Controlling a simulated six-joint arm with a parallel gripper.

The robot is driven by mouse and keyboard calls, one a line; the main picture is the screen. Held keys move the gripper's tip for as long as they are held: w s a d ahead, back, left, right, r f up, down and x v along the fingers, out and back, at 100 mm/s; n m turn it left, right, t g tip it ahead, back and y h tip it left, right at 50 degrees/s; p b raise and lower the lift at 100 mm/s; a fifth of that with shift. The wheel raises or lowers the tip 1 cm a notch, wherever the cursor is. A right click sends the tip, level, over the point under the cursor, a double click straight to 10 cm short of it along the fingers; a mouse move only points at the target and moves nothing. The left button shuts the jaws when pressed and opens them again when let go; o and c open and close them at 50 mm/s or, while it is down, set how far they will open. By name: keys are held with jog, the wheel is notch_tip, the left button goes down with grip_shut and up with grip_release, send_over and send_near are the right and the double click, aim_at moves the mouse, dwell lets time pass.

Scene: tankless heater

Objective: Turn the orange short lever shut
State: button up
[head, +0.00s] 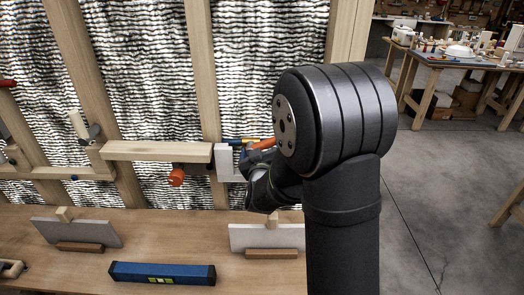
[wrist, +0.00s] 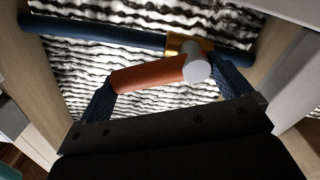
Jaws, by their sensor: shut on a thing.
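The orange short lever (wrist: 146,75) lies across the wrist view, ending at a round grey hub (wrist: 197,69). The hub sits by a brass valve body (wrist: 182,44) on a dark blue pipe (wrist: 95,34). My gripper (wrist: 162,79) has one blue finger at each end of the lever and is shut on it. The right finger is partly hidden behind the hub. In the head view the lever (head: 263,144) shows beside my wrist; my arm hides much of the gripper and valve.
Wooden studs (head: 204,70) and a wooden crosspiece (head: 157,151) frame the wall around the valve. A red-orange fitting (head: 177,176) hangs under the crosspiece. A blue level (head: 162,274) and small boards (head: 76,232) are on the bench below. A grey block (head: 224,162) is close to my gripper.

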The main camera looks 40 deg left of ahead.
aim_at(250, 142)
jog(key=n, duration=0.1)
jog(key=r+n, duration=0.1)
jog(key=n, duration=0.1)
jog(key=shift+s+a+n, duration=0.2)
jog(key=shift+n, duration=0.1)
jog(key=n, duration=0.2)
jog(key=shift+s+a+r+n, duration=0.25)
jog(key=shift+r+n, duration=0.05)
jog(key=n, duration=0.2)
jog(key=s+a+n, duration=0.1)
jog(key=n, duration=0.3)
jog(key=shift+s+a+r, duration=0.2)
jog(key=shift+a+r, duration=0.1)
jog(key=shift+r+n, duration=0.1)
jog(key=shift+n, duration=0.3)
jog(key=o, duration=1)
jog(key=shift+s, duration=0.1)
jog(key=v, duration=1.7)
jog(key=shift+s+d, duration=0.15)
